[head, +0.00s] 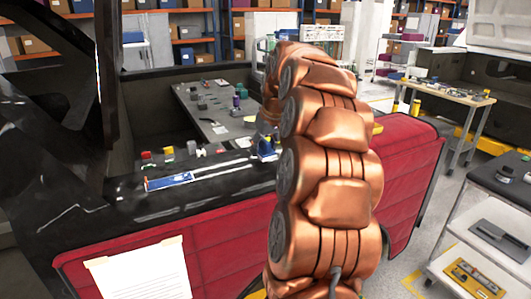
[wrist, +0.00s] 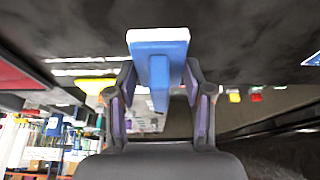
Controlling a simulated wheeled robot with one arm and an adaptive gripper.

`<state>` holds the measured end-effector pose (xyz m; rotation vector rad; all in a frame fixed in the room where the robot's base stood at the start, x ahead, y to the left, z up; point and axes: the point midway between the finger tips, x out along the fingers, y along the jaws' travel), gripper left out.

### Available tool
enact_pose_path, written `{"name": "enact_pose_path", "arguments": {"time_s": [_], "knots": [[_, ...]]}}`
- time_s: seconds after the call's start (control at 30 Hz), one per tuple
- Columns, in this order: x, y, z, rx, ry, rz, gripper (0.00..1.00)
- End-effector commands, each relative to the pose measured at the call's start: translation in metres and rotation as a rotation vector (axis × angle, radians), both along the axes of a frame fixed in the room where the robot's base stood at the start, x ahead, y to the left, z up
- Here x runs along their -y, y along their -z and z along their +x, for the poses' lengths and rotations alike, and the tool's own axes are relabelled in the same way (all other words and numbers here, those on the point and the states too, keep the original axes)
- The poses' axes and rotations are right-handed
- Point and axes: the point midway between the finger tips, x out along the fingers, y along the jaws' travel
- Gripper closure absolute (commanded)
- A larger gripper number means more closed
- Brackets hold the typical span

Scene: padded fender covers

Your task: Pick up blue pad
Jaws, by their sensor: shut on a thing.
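A blue pad (wrist: 157,68) with a pale, whitish edge is between the fingers of my gripper (wrist: 158,95) in the wrist view. The gripper is shut on it, with a dark finger with purple padding on each side. The pad's wide end reaches out past the fingertips, towards the dark surface. In the head view, a small blue patch (head: 266,147) shows beside my copper-coloured arm, above the dark fender ledge; it looks like the same pad. The arm hides most of my gripper there. I cannot tell whether the pad touches the ledge.
A flat blue-and-white piece (head: 169,182) lies on the dark ledge (head: 225,180). Small red and yellow blocks stand behind it. Red padded covers (head: 228,222) hang below. A grey cart (head: 500,185) and a wooden-topped table (head: 447,91) stand at right.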

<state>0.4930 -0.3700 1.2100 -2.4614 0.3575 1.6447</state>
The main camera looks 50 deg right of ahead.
Motion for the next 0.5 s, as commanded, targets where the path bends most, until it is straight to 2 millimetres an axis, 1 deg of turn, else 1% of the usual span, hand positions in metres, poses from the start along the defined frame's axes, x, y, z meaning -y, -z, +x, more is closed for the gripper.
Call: {"name": "enact_pose_path", "arguments": {"time_s": [0.3, 0.5], "knots": [[0.001, -0.015, 0.000, 0.001, 0.001, -0.001, 0.83], [-0.012, -0.017, -0.008, 0.002, 0.001, -0.001, 0.83]]}}
